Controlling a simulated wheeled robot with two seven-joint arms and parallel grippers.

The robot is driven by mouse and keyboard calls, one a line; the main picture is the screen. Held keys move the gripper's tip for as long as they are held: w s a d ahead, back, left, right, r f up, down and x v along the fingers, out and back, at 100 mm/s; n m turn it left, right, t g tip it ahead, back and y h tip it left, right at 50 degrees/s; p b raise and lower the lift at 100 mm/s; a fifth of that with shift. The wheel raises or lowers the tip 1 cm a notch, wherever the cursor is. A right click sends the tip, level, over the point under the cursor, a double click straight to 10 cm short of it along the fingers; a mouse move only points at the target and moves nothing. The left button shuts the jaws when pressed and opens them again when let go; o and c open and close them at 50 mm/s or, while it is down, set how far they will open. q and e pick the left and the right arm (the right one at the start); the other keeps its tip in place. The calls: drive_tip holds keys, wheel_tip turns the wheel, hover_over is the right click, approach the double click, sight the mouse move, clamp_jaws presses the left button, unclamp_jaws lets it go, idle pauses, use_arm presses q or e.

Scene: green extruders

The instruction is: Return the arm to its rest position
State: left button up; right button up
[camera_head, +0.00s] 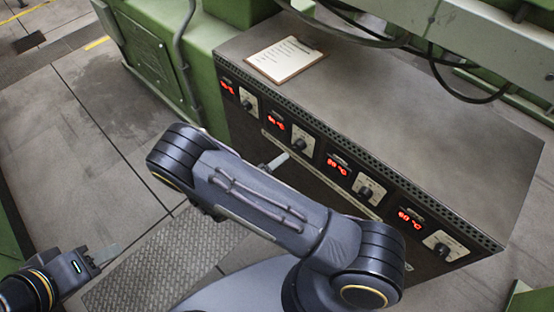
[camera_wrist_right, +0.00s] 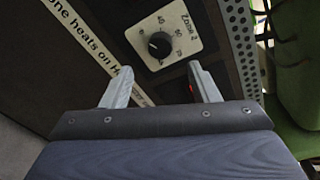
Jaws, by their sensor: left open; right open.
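My right arm (camera_head: 270,205) reaches across the front of the control cabinet (camera_head: 420,115). A pale finger of my right gripper (camera_head: 278,161) shows beyond the forearm, near the second knob (camera_head: 300,145) from the left. In the right wrist view, my right gripper (camera_wrist_right: 160,68) is open and empty. Its two fingers lie apart below the black "Zone 2" knob (camera_wrist_right: 159,45) on its white dial plate, with no clear contact. My left gripper (camera_head: 105,256) is low at the left, over the floor plate; its fingers show only partly.
The cabinet front carries several red displays (camera_head: 338,165) and knobs. A clipboard (camera_head: 286,59) lies on its top. Dark cables (camera_head: 440,62) hang at the upper right. Green machinery (camera_head: 155,60) stands behind. Open concrete floor (camera_head: 95,150) lies to the left.

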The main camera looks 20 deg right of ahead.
drive_tip(key=s+d+r+m+g+y+p, duration=0.2)
drive_tip(key=s+r+m+g+y, duration=0.3)
drive_tip(key=r+m, duration=0.35)
drive_tip(key=s+d+r+m+g+y+p, duration=0.25)
drive_tip(key=s+r+m+g+y, duration=0.2)
drive_tip(key=r+m, duration=0.4)
drive_tip(key=s+a+r+m+t+y+p, duration=0.2)
drive_tip(key=s+r+m+t+y+p, duration=0.1)
drive_tip(key=r+m, duration=0.5)
drive_tip(key=s+a+r+m+t+y+p, duration=0.2)
drive_tip(key=s+r+m+t+y, duration=0.4)
drive_tip(key=r+m, duration=0.3)
drive_tip(key=s+m+y+p, duration=0.1)
drive_tip(key=m, duration=0.1)
drive_tip(key=shift+r+m, duration=0.15)
drive_tip(key=shift+m, duration=0.25)
drive_tip(key=shift+d+t, duration=0.1)
drive_tip(key=shift+t, duration=0.15)
